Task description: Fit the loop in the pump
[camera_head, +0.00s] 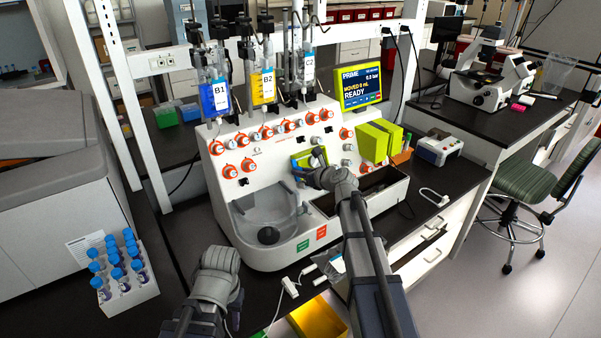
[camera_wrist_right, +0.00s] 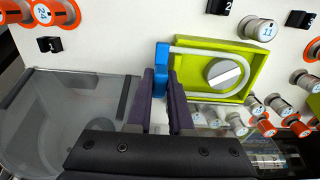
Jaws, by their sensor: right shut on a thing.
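The pump is a lime-green rectangular housing with a round grey rotor (camera_wrist_right: 224,74), on the white front panel of the processor. Its green edge shows in the head view (camera_head: 299,161), partly behind my right gripper. The white tube loop (camera_wrist_right: 205,45) runs from a blue block (camera_wrist_right: 161,72) around the rotor inside the housing; how deeply it sits I cannot tell. My right gripper (camera_wrist_right: 160,95) is shut on the blue block, at the left edge of the housing; it also shows in the head view (camera_head: 306,176). My left gripper (camera_head: 183,322) is low in the head view, away from the pump; its fingers are unclear.
A clear basin (camera_head: 262,215) is left of the pump, and a dark open bin (camera_head: 385,190) is right below it. Orange-ringed valves (camera_head: 247,165) surround the pump. A screen (camera_head: 361,88) reads PRIME and READY. A rack of blue-capped tubes (camera_head: 125,290) stands at left.

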